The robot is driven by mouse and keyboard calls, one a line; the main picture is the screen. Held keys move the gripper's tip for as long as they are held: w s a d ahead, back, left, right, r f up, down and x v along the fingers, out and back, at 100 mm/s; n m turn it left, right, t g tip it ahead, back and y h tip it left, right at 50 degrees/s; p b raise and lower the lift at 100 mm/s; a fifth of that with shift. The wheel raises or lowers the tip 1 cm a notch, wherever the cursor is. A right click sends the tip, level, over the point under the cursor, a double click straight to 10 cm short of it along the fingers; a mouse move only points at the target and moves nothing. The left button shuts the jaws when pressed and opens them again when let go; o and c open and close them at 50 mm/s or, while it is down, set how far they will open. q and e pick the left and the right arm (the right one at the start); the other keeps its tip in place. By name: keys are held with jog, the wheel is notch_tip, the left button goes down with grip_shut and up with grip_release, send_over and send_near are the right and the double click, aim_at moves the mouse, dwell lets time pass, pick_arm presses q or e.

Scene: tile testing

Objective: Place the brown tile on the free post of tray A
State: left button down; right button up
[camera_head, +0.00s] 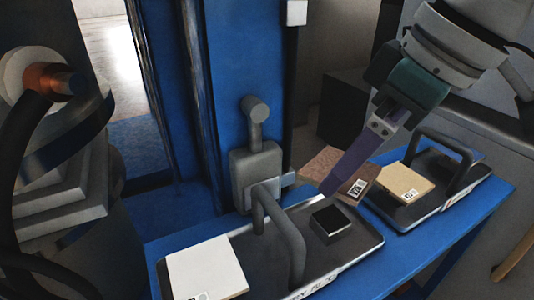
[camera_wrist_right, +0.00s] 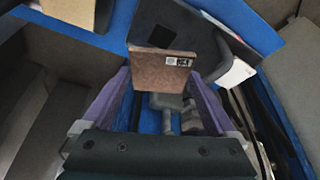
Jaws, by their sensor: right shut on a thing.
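The brown tile (camera_head: 322,164) is held in my right gripper (camera_head: 335,182), above the gap between two trays and behind the near tray's free post. In the right wrist view the brown tile (camera_wrist_right: 160,62) sits between the purple fingers, its coded edge facing the camera. The near tray (camera_head: 372,241) has a white tile (camera_head: 205,270) at its left end and a bare black square post (camera_head: 331,222) at its right. The post also shows in the wrist view (camera_wrist_right: 161,36), beyond the tile. The tray's lettering is not readable enough to identify it. My left gripper is not seen.
A second tray (camera_head: 436,204) to the right carries a beige tile (camera_head: 405,184). Both trays have arched dark handles, the near one (camera_head: 290,240) standing between white tile and post. A grey fixture (camera_head: 257,170) stands behind the near tray on the blue bench (camera_head: 440,232).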

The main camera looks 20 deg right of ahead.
aim_at(330, 217)
notch_tip(330, 217, down, 7)
jog(key=shift+b, duration=1.25)
jog(key=shift+f, duration=0.2)
jog(key=o, duration=1.1)
jog(key=shift+r, duration=0.1)
